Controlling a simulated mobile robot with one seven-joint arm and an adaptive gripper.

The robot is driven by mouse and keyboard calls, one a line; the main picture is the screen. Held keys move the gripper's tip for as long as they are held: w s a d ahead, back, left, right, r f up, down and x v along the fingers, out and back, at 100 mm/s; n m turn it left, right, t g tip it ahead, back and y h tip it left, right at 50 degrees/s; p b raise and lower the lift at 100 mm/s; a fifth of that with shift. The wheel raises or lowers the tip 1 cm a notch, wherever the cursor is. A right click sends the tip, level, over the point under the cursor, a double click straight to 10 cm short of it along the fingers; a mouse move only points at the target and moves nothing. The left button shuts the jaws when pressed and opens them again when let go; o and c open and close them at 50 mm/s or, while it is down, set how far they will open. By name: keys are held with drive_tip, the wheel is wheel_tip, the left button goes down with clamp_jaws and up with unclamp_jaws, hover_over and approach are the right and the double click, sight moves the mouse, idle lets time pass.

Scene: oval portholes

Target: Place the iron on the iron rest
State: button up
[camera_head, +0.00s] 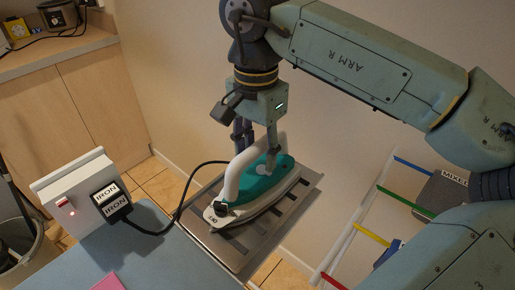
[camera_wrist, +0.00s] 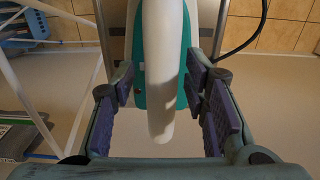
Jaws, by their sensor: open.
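The iron (camera_head: 262,183), teal and white with a white handle, sits on the slatted metal iron rest (camera_head: 296,207) at the end of the blue ironing board (camera_head: 165,262). My gripper (camera_head: 257,143) is above the iron at its rear end. In the wrist view the white handle (camera_wrist: 163,75) runs between the open fingers of my gripper (camera_wrist: 166,115), with a gap on both sides. The iron's soleplate is mostly hidden.
The plug is in a white socket box (camera_head: 75,190) with a red-lit switch. A white rack with coloured bars (camera_head: 405,203) stands at the right. A wooden counter (camera_head: 50,55) is at the back left. A pink item (camera_head: 108,282) lies on the board.

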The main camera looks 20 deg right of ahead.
drive_tip(key=shift+r, duration=0.15)
wheel_tip(320, 180, up, 12)
drive_tip(key=p, duration=0.5)
drive_tip(key=shift+p, duration=0.4)
idle(1.4)
